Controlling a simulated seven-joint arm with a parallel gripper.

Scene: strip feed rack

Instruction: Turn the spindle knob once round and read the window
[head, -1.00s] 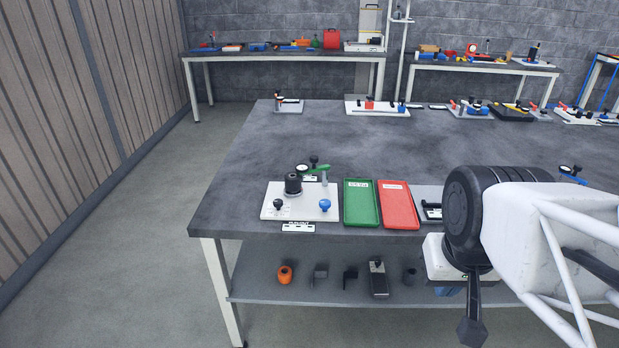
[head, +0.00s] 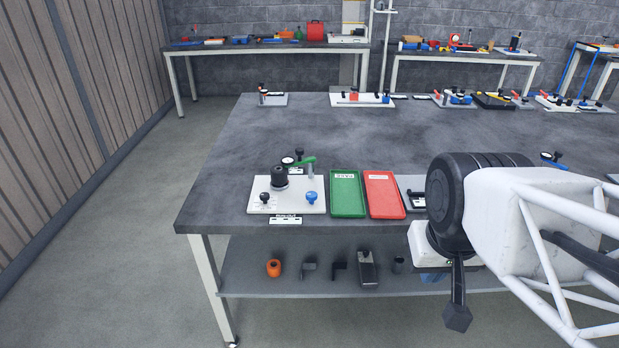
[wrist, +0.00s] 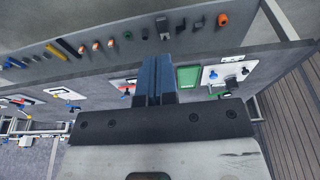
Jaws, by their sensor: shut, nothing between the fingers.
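The white plate (head: 257,207) lies at the front left of the near bench in the head view. It carries a thick black cylindrical knob (head: 279,178), a small black knob (head: 265,197), a blue knob (head: 311,197), a round dial (head: 287,161) and a green lever (head: 303,162). I cannot tell which knob is the spindle knob, nor read any window. The plate also shows at right in the wrist view (wrist: 210,76). My gripper (wrist: 158,62) is shut and empty in the wrist view, apart from the plate.
A green tray (head: 347,213) and a red tray (head: 386,210) lie right of the plate. A label strip (head: 285,221) is at the bench front edge. A lower shelf holds an orange part (head: 273,268) and several dark parts. The bench top (head: 300,125) behind the plate is mostly clear.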

